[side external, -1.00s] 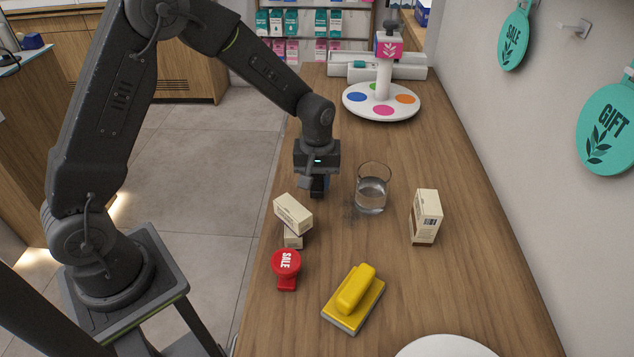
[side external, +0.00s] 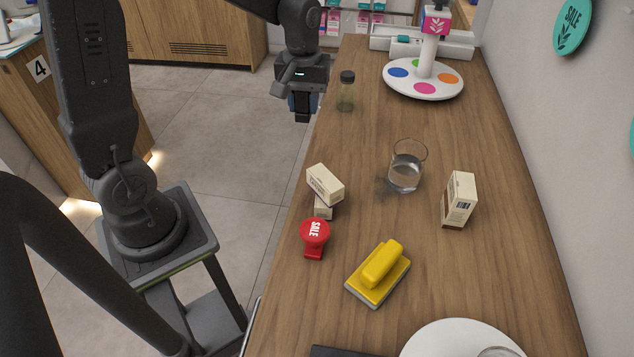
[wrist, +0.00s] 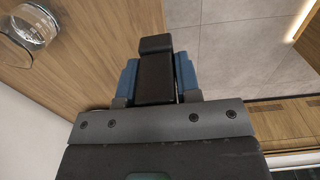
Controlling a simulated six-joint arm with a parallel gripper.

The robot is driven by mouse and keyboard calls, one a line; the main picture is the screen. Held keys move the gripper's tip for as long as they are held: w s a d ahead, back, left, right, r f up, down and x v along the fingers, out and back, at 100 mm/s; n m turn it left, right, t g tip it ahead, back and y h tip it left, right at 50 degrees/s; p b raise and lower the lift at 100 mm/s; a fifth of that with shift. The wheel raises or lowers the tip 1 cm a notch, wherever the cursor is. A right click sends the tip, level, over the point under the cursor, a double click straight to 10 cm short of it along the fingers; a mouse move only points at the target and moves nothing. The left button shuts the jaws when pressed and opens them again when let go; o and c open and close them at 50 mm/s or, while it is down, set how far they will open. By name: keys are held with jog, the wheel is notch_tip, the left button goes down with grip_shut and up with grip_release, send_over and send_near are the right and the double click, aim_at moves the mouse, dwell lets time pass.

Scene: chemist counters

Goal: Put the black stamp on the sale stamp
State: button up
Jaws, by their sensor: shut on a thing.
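My gripper (side external: 304,106) is raised beside the counter's left edge, well beyond the red stamp. In the wrist view its blue fingers (wrist: 157,80) are shut on the black stamp (wrist: 155,72), a dark block between them. In the side view only a bit of the black stamp (side external: 302,118) shows below the fingers. The red sale stamp (side external: 315,234), with "SALE" on its round top, stands on the counter near the left edge. It is apart from my gripper.
Two cream boxes (side external: 325,185), one on the other, stand just behind the sale stamp. A yellow-handled block (side external: 380,268), a glass of water (side external: 406,168), another box (side external: 458,200), a capped bottle (side external: 346,95) and a white plate (side external: 430,338) stand on the wooden counter (side external: 500,270).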

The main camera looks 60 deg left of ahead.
jog(key=s+d+r, duration=0.4)
jog(key=s+d, duration=0.5)
jog(key=s, duration=0.1)
send_over(315, 229)
jog(key=f, duration=0.6)
jog(key=shift+a+f, duration=0.2)
jog(key=shift+f, duration=0.05)
jog(key=shift+d+f, duration=0.15)
jog(key=shift+f, duration=1.95)
jog(key=o, duration=0.5)
jog(key=shift+f, duration=0.2)
jog(key=shift+c, duration=0.2)
jog(key=o, duration=0.5)
jog(key=shift+c, duration=0.2)
jog(key=shift+r, duration=0.1)
